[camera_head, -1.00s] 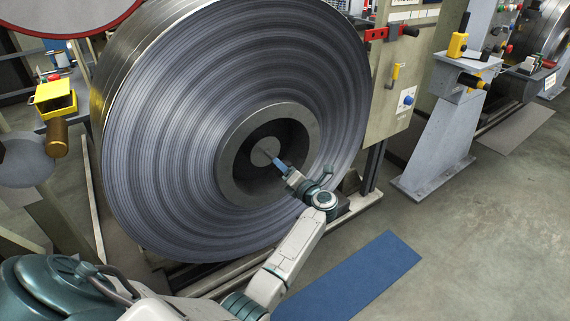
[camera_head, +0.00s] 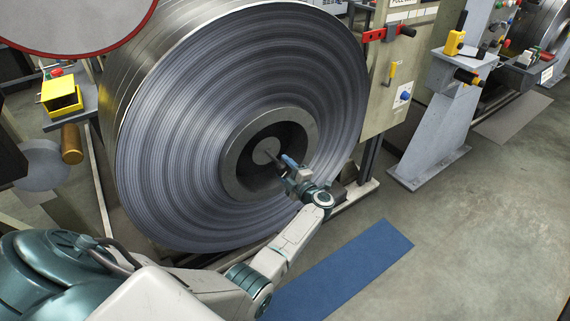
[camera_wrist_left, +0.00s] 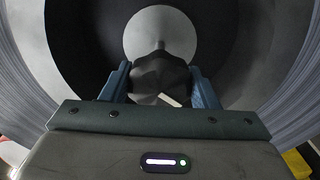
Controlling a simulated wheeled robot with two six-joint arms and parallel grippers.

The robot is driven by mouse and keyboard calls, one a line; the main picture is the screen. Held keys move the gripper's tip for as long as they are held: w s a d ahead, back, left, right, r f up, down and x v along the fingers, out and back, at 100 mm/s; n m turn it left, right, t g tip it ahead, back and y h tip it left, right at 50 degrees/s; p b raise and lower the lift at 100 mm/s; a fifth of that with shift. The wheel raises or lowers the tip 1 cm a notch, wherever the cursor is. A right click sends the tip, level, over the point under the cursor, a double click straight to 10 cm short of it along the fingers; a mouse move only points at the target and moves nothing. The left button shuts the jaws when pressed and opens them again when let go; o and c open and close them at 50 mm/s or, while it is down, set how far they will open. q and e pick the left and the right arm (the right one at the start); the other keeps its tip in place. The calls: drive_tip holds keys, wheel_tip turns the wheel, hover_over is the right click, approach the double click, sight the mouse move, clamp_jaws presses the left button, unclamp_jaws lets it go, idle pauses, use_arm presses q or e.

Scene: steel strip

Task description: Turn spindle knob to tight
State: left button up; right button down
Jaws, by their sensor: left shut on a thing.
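The large steel coil (camera_head: 180,150) stands on its spindle, whose round grey end (camera_head: 266,151) sits in the dark hub. In the left wrist view, the spindle end (camera_wrist_left: 160,28) is a light disc with the black spindle knob (camera_wrist_left: 160,72) in front of it. My left gripper (camera_head: 281,161) reaches into the hub from the lower right. Its two blue fingers are shut on the knob, one on each side, in the left wrist view (camera_wrist_left: 161,82). Any tight marking on the knob cannot be read. My right gripper is not in view.
A grey pedestal (camera_head: 432,125) with a yellow switch box is farther right. A yellow box (camera_head: 62,97) is at the left. A blue mat (camera_head: 345,265) lies on otherwise clear floor.

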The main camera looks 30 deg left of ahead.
use_arm(q)
drive_tip(key=m+p, duration=0.1)
drive_tip(key=m, duration=0.1)
drive_tip(key=shift+r+m+p, duration=0.1)
drive_tip(key=shift+m+p, duration=0.25)
drive_tip(key=shift+m, duration=0.45)
drive_tip(key=shift+f+m+p, duration=0.2)
drive_tip(key=shift+m+p, duration=1.1)
drive_tip(key=shift+m, duration=0.6)
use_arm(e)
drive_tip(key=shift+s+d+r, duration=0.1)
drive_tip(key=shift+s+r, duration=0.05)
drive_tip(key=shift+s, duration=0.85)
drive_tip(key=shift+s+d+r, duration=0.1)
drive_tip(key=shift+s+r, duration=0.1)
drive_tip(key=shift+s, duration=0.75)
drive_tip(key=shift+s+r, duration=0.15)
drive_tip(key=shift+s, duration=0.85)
use_arm(q)
drive_tip(key=o, duration=0.9)
drive_tip(key=shift+o, duration=0.2)
drive_tip(key=shift+d, duration=0.1)
drive_tip(key=v, duration=1)
drive_tip(key=shift+s+d+b, duration=0.15)
drive_tip(key=shift+d+b, duration=0.15)
drive_tip(key=shift+b, duration=0.15)
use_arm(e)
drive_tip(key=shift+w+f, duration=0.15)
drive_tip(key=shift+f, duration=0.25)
